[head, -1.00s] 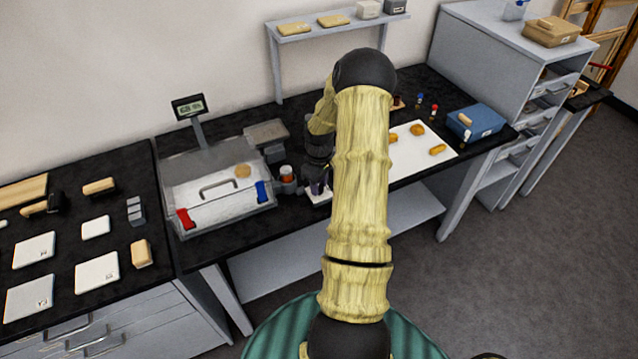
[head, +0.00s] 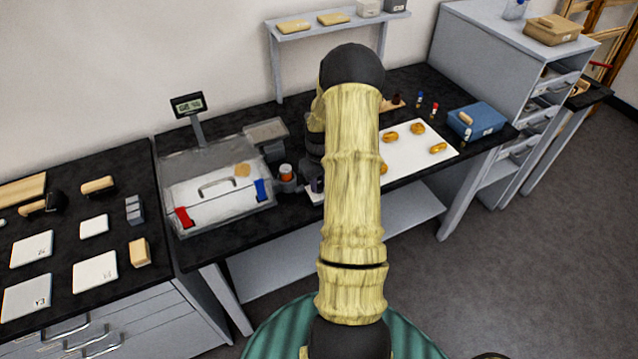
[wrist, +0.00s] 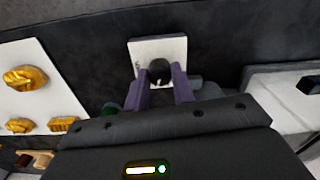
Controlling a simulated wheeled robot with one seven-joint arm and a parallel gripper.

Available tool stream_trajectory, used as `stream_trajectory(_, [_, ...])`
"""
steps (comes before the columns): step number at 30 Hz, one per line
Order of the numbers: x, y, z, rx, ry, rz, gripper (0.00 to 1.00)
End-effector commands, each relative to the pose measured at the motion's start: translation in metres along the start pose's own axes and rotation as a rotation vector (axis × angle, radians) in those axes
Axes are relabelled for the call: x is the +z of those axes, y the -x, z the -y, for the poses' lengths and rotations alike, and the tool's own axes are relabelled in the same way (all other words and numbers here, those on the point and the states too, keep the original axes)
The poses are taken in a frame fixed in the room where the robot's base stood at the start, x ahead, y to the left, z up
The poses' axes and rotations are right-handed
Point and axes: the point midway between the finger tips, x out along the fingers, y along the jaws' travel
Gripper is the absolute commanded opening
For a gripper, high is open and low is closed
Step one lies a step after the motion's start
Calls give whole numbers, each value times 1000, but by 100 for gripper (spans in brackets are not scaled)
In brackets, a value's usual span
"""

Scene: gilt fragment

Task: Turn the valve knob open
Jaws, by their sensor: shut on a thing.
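The valve knob (wrist: 160,70) is a dark, rounded knob in front of a white plate (wrist: 158,50) in the wrist view. My gripper (wrist: 166,84) has its two purple fingers on either side of the knob and is shut on it. The fingers and the gripper body hide the lower part of the knob and its mount. I cannot tell the knob's turn angle.
Right of my arm lies a white sheet (head: 415,160) with several gold fragments, then a blue box (head: 476,122).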

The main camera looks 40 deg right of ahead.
Motion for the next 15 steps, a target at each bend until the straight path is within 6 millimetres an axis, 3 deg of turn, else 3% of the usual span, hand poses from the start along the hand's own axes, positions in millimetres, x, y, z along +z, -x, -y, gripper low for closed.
stream_trajectory(15, [-1, 0, 1, 0, -489, -6, 2])
